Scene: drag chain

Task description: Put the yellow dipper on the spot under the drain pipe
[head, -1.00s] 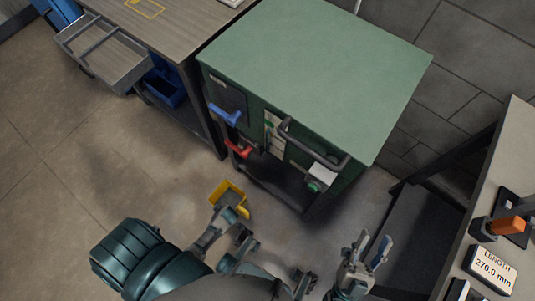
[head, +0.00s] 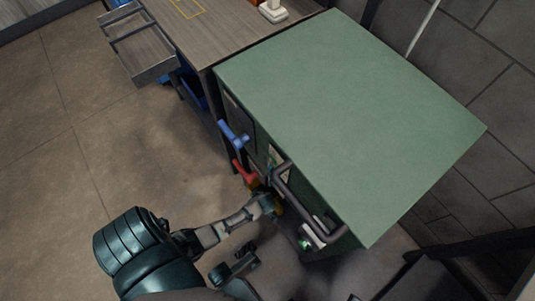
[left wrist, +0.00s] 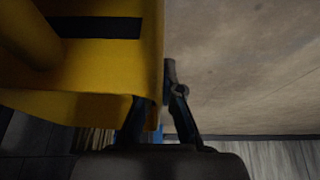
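The yellow dipper (left wrist: 100,75) fills the upper left of the left wrist view, with a black stripe on its side. My left gripper (left wrist: 165,105) has one finger behind the dipper's edge and one outside it, shut on that edge. In the head view my left gripper (head: 270,203) is low at the front of the green cabinet (head: 350,120), below the red handle (head: 245,175). Only a small yellow bit of the dipper (head: 279,206) shows there. The drain pipe and the spot under it cannot be made out. My right gripper is not in view.
A blue handle (head: 233,135) and a dark bar handle (head: 305,210) stick out from the cabinet front near my left arm. A wooden table (head: 210,40) with an open drawer (head: 140,45) stands at the upper left. The floor at left is clear.

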